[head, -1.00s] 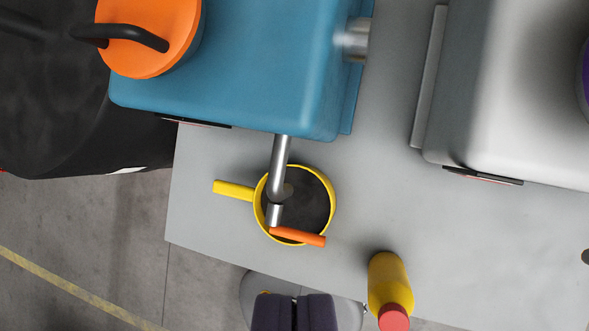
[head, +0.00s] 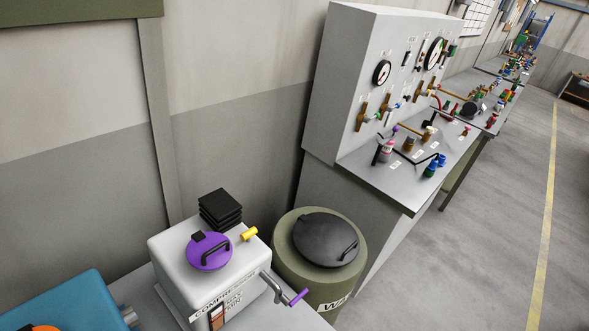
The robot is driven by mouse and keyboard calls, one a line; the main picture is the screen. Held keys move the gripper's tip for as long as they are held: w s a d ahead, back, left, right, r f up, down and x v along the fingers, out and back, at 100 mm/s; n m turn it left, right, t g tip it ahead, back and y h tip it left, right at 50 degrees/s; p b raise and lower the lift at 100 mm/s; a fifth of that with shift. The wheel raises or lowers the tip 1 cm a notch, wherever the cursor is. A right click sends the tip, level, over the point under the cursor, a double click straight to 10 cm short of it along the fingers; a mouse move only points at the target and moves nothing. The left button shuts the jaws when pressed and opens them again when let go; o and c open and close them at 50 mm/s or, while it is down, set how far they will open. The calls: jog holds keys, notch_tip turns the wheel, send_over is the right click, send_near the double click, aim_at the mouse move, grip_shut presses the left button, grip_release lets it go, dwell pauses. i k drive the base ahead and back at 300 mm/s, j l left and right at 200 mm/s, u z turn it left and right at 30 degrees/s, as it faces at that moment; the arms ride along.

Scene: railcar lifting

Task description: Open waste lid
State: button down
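The waste bin (head: 288,277) is an olive-green drum with a label on its front, partly cut off at "WA". Its black round lid (head: 326,239) lies on top, shut, with a black bar handle (head: 349,248) toward the lower right side of the lid. The bin stands between the white compressor and the grey gauge panel, close to the wall. My gripper does not show in the head view now.
The white compressor (head: 175,263) with a purple cap (head: 209,251) and a purple-handled tap (head: 299,297) stands left of the bin. The gauge bench (head: 367,178) stands right, holding valves and bottles. A blue tank (head: 75,305) is at lower left. Open floor (head: 490,235) lies at right.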

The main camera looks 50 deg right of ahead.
aim_at(326, 241)
jog(key=k+j+z, duration=0.15)
jog(key=k+z, duration=0.15)
jog(key=z, duration=0.15)
jog(key=k+z, duration=0.25)
jog(key=z, duration=0.15)
jog(key=k+z, duration=0.3)
jog(key=z, duration=0.15)
jog(key=i+l, duration=0.15)
jog(key=i, duration=0.6)
jog(key=i+l, duration=0.1)
jog(key=i, duration=0.65)
jog(key=i+l, duration=0.15)
jog(key=i, duration=0.65)
